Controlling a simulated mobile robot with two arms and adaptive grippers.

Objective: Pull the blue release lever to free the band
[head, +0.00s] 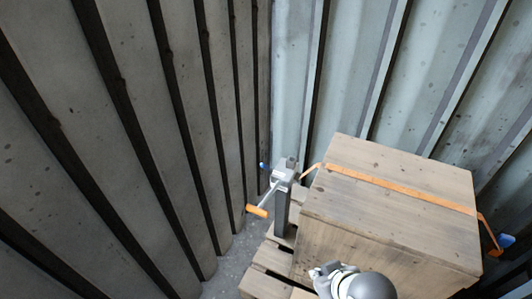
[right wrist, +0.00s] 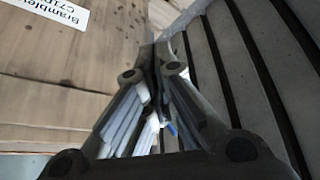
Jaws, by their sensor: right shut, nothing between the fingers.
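A wooden crate (head: 400,220) has an orange band (head: 400,184) strapped across its top. The band's left end runs down towards a grey metal post (head: 283,200) with an orange-handled crank (head: 257,211). A small blue tip (head: 263,166) shows just behind and left of the post; I cannot tell its full shape. Another blue piece (head: 505,241) sits at the band's right end. My right gripper (head: 325,269) is low in front of the crate, apart from post and band. In the right wrist view its fingers (right wrist: 157,55) are together and empty. A blue speck (right wrist: 172,129) shows behind the finger links. My left gripper is out of view.
The crate stands on a wooden pallet (head: 262,256). Corrugated metal walls (head: 130,130) close in on the left and behind. A narrow strip of grey floor (head: 232,262) is clear between left wall and pallet. A white label (right wrist: 50,14) is on the wood in the wrist view.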

